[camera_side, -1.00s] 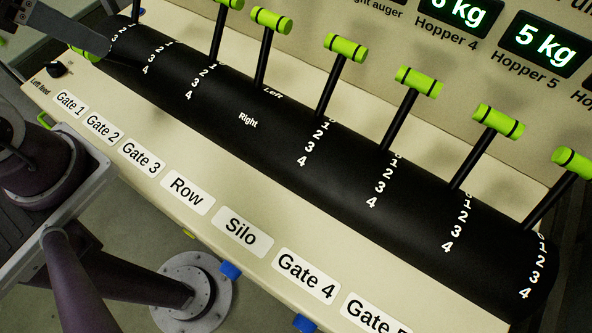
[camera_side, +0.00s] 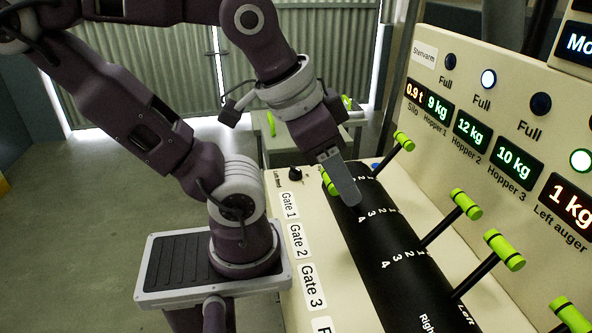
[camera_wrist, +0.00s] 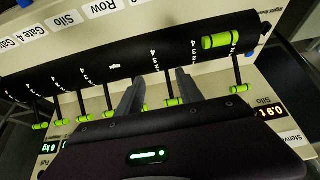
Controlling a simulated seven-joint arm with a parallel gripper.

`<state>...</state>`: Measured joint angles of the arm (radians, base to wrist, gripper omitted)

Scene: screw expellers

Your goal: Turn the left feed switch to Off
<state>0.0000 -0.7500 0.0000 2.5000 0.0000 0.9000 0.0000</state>
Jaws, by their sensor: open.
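The left feed switch (camera_side: 295,173) is a small black round knob on the cream panel, beside the "Left feed" label and above the Gate 1 label in the side view. Its exact pointing direction is too small to read. My gripper (camera_side: 347,196) is to the right of the knob, apart from it, above the far end of the black drum and close to a green lever handle (camera_side: 329,182). In the wrist view my gripper (camera_wrist: 158,92) shows two separated fingers with nothing between them held. I cannot make out the knob in that view.
The black drum (camera_side: 392,275) carries several levers with green handles, such as one at the back (camera_side: 403,141) and one nearer (camera_side: 466,204). A display panel (camera_side: 455,105) rises on the right. The cream strip around the knob is mostly clear.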

